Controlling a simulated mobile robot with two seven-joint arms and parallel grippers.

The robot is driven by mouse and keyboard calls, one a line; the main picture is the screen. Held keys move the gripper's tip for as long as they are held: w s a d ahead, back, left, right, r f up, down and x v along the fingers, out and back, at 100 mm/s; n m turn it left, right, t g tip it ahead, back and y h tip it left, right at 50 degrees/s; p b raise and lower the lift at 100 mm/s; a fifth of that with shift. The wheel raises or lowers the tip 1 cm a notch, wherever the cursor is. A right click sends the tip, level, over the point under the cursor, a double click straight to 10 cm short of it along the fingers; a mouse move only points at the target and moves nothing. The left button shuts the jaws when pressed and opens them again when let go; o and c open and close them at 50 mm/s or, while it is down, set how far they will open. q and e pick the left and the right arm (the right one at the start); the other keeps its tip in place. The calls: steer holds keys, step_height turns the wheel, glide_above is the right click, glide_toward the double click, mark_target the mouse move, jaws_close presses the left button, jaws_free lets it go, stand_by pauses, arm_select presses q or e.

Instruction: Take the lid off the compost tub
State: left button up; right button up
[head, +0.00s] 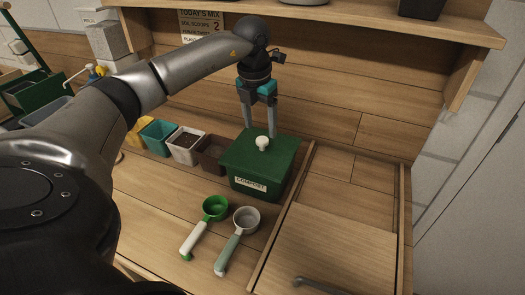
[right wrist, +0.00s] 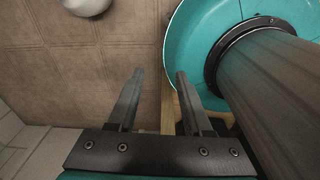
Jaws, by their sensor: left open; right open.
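The green compost tub (head: 246,191) stands on the wooden bench in the head view, with a white label on its front. Its green lid (head: 275,153) is on top, with a round white knob (head: 262,142) in the middle. My left gripper (head: 259,134) points down above the lid, its two fingers open around or just behind the knob; I cannot tell whether they touch it. My right gripper (right wrist: 154,72) shows only in the right wrist view, open and empty, away from the bench top.
A green-cupped scoop (head: 215,207) and a grey scoop (head: 246,218) lie in front of the tub. Several small pots, including a brown one (head: 212,155), stand left of it. A sliding wooden panel (head: 330,250) is at right. A shelf (head: 350,20) overhangs the back.

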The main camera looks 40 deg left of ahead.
mark_target(262, 139)
arm_select(q)
steer(key=shift+w+a+f, duration=0.1)
steer(key=shift+w+f, duration=0.05)
steer(key=shift+f, duration=0.85)
steer(key=shift+w+d+f, duration=0.1)
steer(key=shift+w+f, duration=0.1)
steer(key=shift+f, duration=0.8)
steer(key=shift+w+a+f, duration=0.1)
steer(key=shift+w+f, duration=0.05)
steer(key=shift+f, duration=0.85)
steer(key=shift+c, duration=0.2)
jaws_close()
